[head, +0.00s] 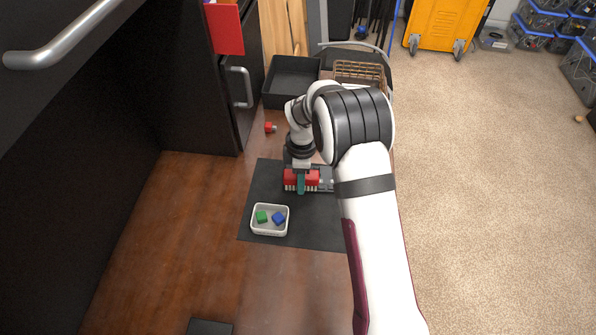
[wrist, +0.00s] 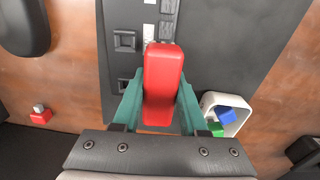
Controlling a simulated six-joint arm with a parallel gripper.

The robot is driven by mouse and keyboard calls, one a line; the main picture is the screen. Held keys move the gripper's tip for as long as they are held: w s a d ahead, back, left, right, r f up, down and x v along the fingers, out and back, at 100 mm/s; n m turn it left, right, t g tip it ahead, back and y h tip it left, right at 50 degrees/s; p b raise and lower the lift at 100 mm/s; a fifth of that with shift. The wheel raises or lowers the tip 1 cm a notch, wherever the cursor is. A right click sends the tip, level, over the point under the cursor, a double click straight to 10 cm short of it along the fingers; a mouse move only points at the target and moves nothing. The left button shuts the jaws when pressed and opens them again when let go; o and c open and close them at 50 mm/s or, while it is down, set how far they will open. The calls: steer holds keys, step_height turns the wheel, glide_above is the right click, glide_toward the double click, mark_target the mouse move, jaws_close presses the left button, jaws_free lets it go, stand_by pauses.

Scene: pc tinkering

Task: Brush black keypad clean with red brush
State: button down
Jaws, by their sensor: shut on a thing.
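The red brush (wrist: 164,75) is held between the two teal fingers of my gripper (wrist: 160,92) in the wrist view. In the head view the red brush (head: 312,177) has pale bristles along its lower edge, and my gripper (head: 301,186) is over the dark mat. In the head view a small part of the keypad (head: 327,185) shows right of the brush. My arm and the brush hide much of it. I cannot tell whether the bristles touch the keys.
A white tray (head: 254,231) holding a green block (head: 262,217) and a blue block (head: 279,217) stands on the dark mat (head: 262,176) near the brush. A small red piece (head: 270,127) lies on the wooden surface. A black bin (head: 290,82) and wire basket (head: 360,72) stand behind.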

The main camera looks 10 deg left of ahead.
steer(key=shift+w+d, duration=0.15)
steer(key=shift+d, duration=2)
steer(key=shift+w+d, duration=0.15)
steer(key=shift+d, duration=1.95)
steer(key=shift+s+a, duration=0.15)
steer(key=shift+a, duration=1.4)
steer(key=shift+s+a, duration=0.15)
steer(key=shift+a, duration=1.35)
steer(key=shift+s+a, duration=0.15)
steer(key=shift+a, duration=1.4)
steer(key=shift+w+d, duration=0.15)
steer(key=shift+d, duration=1.45)
steer(key=shift+w+d, duration=0.2)
steer(key=shift+d, duration=1.35)
steer(key=shift+w+d, duration=0.15)
steer(key=shift+d, duration=1.45)
step_height(320, 180, up, 8)
steer(key=shift+r, duration=0.25)
